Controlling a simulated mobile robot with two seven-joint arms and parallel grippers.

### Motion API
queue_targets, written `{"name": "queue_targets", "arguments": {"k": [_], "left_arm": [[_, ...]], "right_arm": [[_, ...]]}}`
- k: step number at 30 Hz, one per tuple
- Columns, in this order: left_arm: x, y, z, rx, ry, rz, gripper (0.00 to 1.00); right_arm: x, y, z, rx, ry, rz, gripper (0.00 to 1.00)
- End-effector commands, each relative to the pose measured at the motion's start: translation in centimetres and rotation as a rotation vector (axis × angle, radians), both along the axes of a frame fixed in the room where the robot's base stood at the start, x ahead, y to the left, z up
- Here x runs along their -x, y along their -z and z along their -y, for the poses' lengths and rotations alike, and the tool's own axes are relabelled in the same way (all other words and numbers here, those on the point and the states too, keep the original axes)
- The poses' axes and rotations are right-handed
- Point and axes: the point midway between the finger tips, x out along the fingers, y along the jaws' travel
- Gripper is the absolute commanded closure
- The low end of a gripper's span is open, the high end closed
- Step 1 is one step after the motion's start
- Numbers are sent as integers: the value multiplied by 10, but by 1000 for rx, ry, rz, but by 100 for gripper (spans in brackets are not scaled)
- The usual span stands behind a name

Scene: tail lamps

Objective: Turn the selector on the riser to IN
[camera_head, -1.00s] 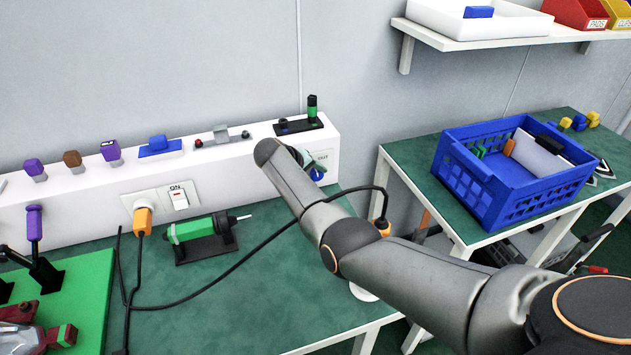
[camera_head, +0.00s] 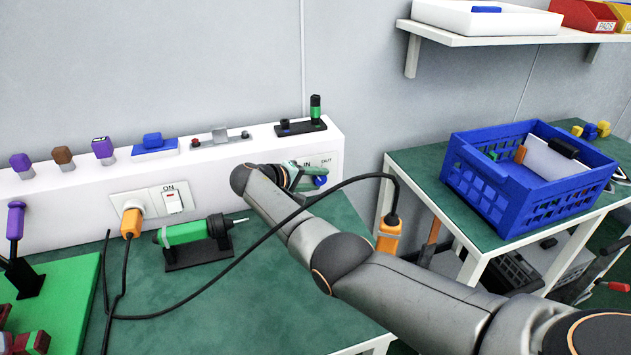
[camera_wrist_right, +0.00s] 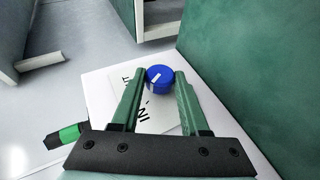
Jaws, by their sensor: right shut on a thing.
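The selector is a blue round knob (camera_head: 321,181) on a white plate (camera_head: 328,165) at the right end of the riser's front. The plate carries the words IN and OUT. My right gripper (camera_head: 304,177) is at the knob, with its green fingers partly hidden by my wrist. In the right wrist view the fingers (camera_wrist_right: 163,76) are on either side of the knob (camera_wrist_right: 161,79) and shut on it. A white line shows on the knob's face; I cannot tell exactly which word it points to. My left gripper is out of view.
The white riser (camera_head: 75,215) runs along the wall, with several small items on top. A green tool (camera_head: 190,233) on a black stand and a black cable are on the green bench. A blue crate (camera_head: 520,180) stands on the side table at right.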

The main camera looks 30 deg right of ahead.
Motion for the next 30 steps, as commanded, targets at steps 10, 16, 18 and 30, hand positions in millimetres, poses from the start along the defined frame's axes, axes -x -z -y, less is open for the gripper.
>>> {"name": "queue_targets", "arguments": {"k": [10,16,18,30], "left_arm": [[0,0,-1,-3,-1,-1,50],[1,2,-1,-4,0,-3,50],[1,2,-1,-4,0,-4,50],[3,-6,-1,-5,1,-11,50]], "right_arm": [[1,0,1,2,1,-3,38],[0,0,0,1,0,-2,25],[0,0,0,0,0,-2,25],[8,-22,-40,-1,-4,1,25]]}}
